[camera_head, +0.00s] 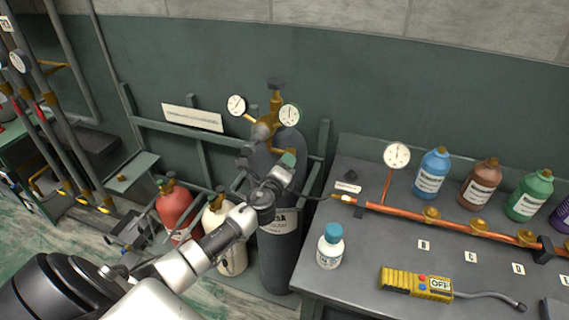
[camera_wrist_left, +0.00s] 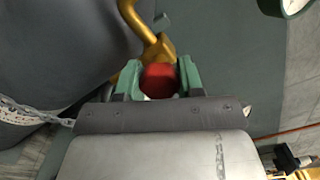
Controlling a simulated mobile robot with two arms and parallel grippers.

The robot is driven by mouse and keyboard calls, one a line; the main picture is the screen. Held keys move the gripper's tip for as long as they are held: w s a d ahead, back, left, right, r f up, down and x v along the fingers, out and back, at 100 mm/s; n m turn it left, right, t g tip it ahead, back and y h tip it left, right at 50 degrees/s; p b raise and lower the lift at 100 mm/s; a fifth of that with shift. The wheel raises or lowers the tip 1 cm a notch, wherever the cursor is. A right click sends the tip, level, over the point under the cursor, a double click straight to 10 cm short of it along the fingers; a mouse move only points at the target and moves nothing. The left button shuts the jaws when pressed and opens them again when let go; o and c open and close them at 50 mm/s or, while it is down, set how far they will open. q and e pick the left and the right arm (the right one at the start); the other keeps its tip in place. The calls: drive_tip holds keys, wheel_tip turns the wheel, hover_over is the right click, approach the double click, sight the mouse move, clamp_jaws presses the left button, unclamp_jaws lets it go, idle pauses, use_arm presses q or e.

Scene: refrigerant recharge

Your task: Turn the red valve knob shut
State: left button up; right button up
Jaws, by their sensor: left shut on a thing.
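The red valve knob (camera_wrist_left: 159,80) shows in the left wrist view between the two green fingers of my left gripper (camera_wrist_left: 158,84). The fingers sit at either side of it and are shut on it. Brass fittings (camera_wrist_left: 157,46) rise just beyond the knob. In the head view my left gripper (camera_head: 287,165) is at the upper front of the tall grey cylinder (camera_head: 279,262), below the brass regulator (camera_head: 266,130) with its two round gauges. The knob is hidden there behind the gripper. My right gripper is not in view.
A red cylinder (camera_head: 174,207) and a cream cylinder (camera_head: 231,258) stand left of the grey one. On the right, a bench (camera_head: 390,238) holds a copper pipe (camera_head: 400,212), a white bottle (camera_head: 330,247), coloured bottles and a yellow detector (camera_head: 416,284). A rack rail (camera_head: 322,150) stands close to the gripper.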

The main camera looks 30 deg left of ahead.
use_arm(q)
drive_tip(key=m+p, duration=0.1)
drive_tip(key=m, duration=0.4)
drive_tip(key=shift+f, duration=0.15)
drive_tip(key=shift+m, duration=0.3)
idle(0.3)
drive_tip(key=o, duration=0.9)
drive_tip(key=shift+s, duration=0.1)
drive_tip(key=b+v, duration=0.1)
drive_tip(key=v, duration=0.9)
drive_tip(key=shift+s, duration=0.35)
